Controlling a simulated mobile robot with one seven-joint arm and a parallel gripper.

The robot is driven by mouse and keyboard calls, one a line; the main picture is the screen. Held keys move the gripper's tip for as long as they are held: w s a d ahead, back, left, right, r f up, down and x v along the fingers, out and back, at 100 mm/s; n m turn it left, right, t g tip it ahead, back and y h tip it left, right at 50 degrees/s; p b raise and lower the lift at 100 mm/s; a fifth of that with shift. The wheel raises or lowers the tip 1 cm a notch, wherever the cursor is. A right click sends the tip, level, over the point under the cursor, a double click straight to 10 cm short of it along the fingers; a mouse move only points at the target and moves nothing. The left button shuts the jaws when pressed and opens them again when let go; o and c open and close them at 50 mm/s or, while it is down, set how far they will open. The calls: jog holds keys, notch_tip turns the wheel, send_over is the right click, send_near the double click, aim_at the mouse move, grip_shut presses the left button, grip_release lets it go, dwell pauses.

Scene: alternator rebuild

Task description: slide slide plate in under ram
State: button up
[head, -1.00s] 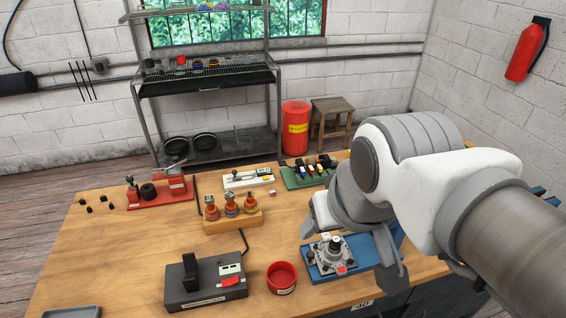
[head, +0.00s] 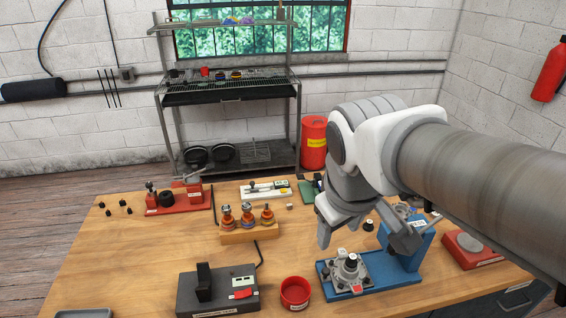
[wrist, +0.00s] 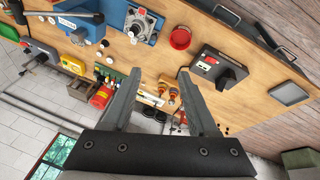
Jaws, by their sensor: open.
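The blue press base (head: 400,281) lies at the front right of the bench, with its blue upright (head: 408,258) partly hidden behind my gripper. On its left part sits the grey slide plate (head: 338,286) with a round grey housing, a black-topped post and a red tag. The slide plate also shows at the top of the wrist view (wrist: 143,22), left of a red bowl. The ram is not clearly visible. My gripper (head: 364,238) is open and empty above the press, fingers apart. In the wrist view, its fingers (wrist: 160,73) hold nothing.
A red bowl (head: 295,292) and a dark grey box (head: 217,292) stand left of the press. A wooden stand with several windings (head: 252,236) is behind them. A red block with a grey disc (head: 470,250) is to the right. Bare bench lies left of the box.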

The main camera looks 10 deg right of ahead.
jog(key=w+f+n+g+h+b, duration=0.1)
jog(key=w+f+n+g+h, duration=0.1)
jog(key=w+f+n, duration=0.45)
jog(key=n+g+h+b, duration=0.1)
jog(key=n+g, duration=0.1)
jog(key=n, duration=0.6)
send_near(326, 270)
jog(key=b+x, duration=0.1)
jog(key=x, duration=0.7)
jog(key=shift+s+a+b, duration=0.1)
jog(key=shift+b, duration=0.2)
grip_shut()
